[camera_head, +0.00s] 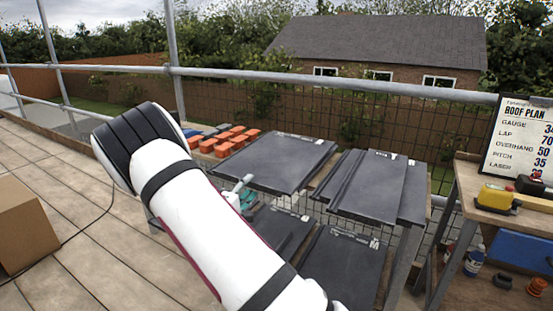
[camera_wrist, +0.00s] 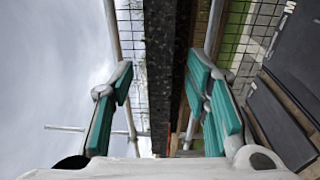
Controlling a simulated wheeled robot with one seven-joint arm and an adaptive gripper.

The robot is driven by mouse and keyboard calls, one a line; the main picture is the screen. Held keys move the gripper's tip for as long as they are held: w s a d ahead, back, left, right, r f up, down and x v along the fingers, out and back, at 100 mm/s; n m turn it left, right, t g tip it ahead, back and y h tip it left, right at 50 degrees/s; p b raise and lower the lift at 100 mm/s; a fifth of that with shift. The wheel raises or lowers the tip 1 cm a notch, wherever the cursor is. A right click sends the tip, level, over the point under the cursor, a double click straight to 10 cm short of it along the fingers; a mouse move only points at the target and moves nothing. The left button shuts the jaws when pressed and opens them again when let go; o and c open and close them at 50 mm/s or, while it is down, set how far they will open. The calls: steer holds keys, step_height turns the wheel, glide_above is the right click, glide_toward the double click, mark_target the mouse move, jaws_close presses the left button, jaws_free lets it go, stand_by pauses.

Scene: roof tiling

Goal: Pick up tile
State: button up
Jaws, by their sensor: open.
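A flat dark grey tile (camera_head: 277,162) lies on the left part of the raised rack in the head view. Its edge shows as a dark speckled band (camera_wrist: 168,65) in the wrist view. My gripper (camera_head: 244,192) is at the tile's near left edge, partly hidden by my arm. In the wrist view my gripper (camera_wrist: 166,92) is open, with teal pads on both sides of the band. The right pads look close to the tile and a gap shows on the left. I cannot tell whether either side touches.
More dark tiles (camera_head: 372,185) lie on the rack's right part, and others (camera_head: 345,265) on a lower shelf. Orange blocks (camera_head: 222,141) sit behind left. A workbench (camera_head: 470,190) with a sign (camera_head: 520,138) stands right, and a cardboard box (camera_head: 22,225) left. Scaffold rails run behind.

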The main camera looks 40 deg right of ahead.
steer(key=b+x, duration=0.1)
steer(key=x, duration=0.3)
steer(key=shift+w+d, duration=0.2)
steer(key=shift+w, duration=0.1)
jaws_close()
steer(key=shift+r, duration=0.15)
